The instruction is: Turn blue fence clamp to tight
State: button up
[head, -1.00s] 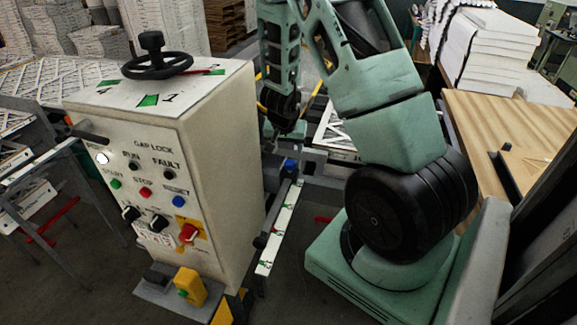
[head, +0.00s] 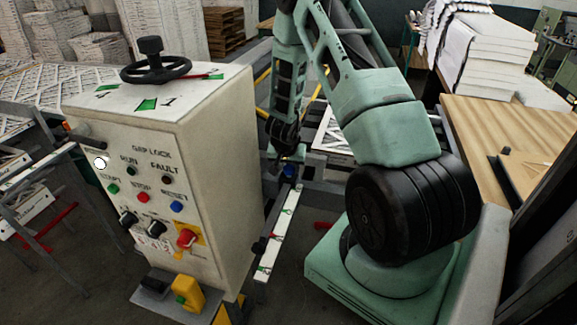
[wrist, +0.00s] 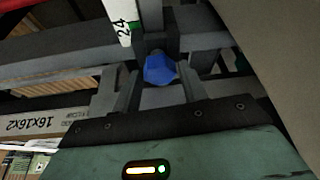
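The blue fence clamp (wrist: 159,68) is a faceted blue knob on a dark block at the end of a white scale strip. In the head view the clamp (head: 290,170) shows small, right of the cabinet and just below my gripper (head: 284,156). In the wrist view my gripper (wrist: 150,88) has its two grey fingers apart, one on each side of the knob. A gap shows left of the knob; the right finger is close to it, and I cannot tell whether it touches.
A control cabinet (head: 215,190) with buttons and a handwheel (head: 156,66) stands close left of my arm. The white scale strip (head: 279,232) runs toward the front. Grey rails (wrist: 60,50) surround the clamp. A wooden table (head: 495,125) stands at the right.

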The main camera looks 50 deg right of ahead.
jog(key=c, duration=0.5)
jog(key=shift+r+m+p, duration=0.2)
jog(key=shift+m+p, duration=0.1)
jog(key=shift+p, duration=0.3)
jog(key=shift+f+m+g+p, duration=0.15)
jog(key=shift+m+g+p, duration=0.2)
jog(key=shift+m, duration=0.15)
jog(key=o, duration=1)
